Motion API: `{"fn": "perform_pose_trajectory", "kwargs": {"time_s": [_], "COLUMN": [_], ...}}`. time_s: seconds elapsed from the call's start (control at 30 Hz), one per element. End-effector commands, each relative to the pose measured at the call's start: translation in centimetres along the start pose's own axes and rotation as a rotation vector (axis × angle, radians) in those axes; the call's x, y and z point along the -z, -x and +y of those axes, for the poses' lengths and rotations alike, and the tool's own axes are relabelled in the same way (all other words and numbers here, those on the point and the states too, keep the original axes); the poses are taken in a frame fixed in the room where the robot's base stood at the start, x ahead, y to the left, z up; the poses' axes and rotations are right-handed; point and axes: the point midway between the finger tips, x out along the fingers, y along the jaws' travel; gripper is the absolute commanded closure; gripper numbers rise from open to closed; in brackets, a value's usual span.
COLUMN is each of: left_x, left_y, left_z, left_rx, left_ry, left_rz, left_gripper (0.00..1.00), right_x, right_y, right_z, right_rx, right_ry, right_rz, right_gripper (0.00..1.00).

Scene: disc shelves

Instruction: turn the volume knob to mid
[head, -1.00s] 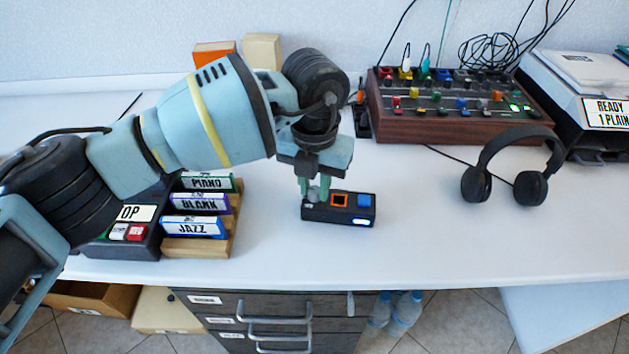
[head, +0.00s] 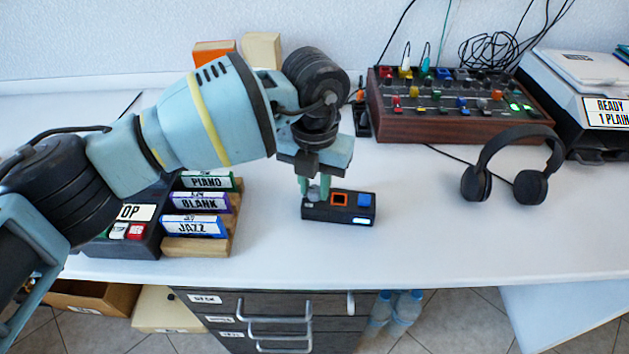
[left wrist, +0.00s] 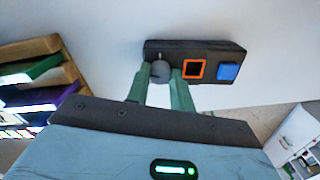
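A small black box (head: 340,212) lies on the white desk, with an orange-framed square (head: 339,199), a blue button (head: 365,200) and a lit white strip on its front. It also shows in the left wrist view (left wrist: 205,47). The round grey volume knob (left wrist: 160,70) is at the box's left end, with a pale mark near its far edge. My left gripper (head: 314,190) points down over that end. Its green fingers (left wrist: 160,78) stand on either side of the knob and appear to touch it. My right gripper is not in view.
Labelled cases in a wooden rack (head: 195,247) and a dark device with buttons (head: 122,240) stand left of the box. A wood-sided mixer (head: 450,128) is behind, headphones (head: 515,165) and a printer to the right. The desk between box and headphones is clear.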

Motion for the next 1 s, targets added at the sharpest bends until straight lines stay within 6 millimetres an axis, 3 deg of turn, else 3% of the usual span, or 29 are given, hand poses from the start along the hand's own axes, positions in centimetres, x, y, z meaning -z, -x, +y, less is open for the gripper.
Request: {"fn": "perform_pose_trajectory", "kwargs": {"time_s": [0.03, 0.17, 0.47, 1.0], "left_x": [0.0, 0.0, 0.0, 0.0], "left_y": [0.0, 0.0, 0.2, 7.2], "left_z": [0.0, 0.0, 0.0, 0.0], "left_rx": [0.0, 0.0, 0.0, 0.0], "left_ry": [0.0, 0.0, 0.0, 0.0], "left_rz": [-0.001, -0.001, -0.001, -0.002], "left_gripper": [0.71, 0.55, 0.55, 0.55], "right_x": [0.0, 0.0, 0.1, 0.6], "right_y": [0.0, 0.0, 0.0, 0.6], "right_z": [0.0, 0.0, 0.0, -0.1], "right_rx": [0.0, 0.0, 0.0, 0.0], "right_ry": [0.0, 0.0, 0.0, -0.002], "right_rz": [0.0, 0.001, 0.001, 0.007], "right_gripper": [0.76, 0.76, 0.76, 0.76]}}
